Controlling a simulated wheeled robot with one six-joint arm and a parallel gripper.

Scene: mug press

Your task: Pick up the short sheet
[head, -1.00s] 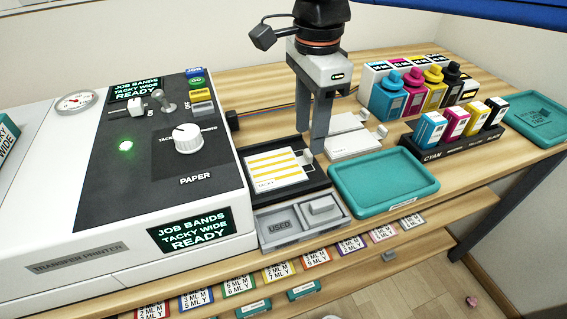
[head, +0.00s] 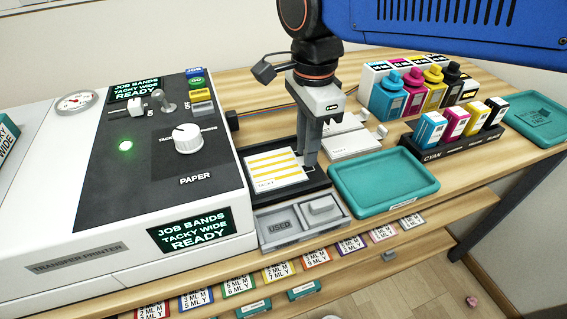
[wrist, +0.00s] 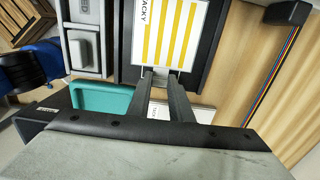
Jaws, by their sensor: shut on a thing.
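A white sheet with yellow bands and the word TACKY (head: 274,168) lies flat in a black tray (head: 262,193) beside the printer. It also shows in the wrist view (wrist: 168,30), where a small tab sits at its edge. My gripper (head: 308,160) is at the sheet's right edge, its fingers closed on that tab, which they mostly hide. The fingertips also show in the wrist view (wrist: 163,78). The sheet appears level in the tray; I cannot tell whether it has lifted. Another white sheet or pad (head: 352,146) with small tabs lies right of my gripper.
The white transfer printer (head: 100,215) stands at left. A grey tray marked USED (head: 283,240) and an empty teal tray (head: 383,206) lie in front. Ink bottles (head: 388,99) and a cartridge rack (head: 433,150) stand at right. Cables run behind my gripper.

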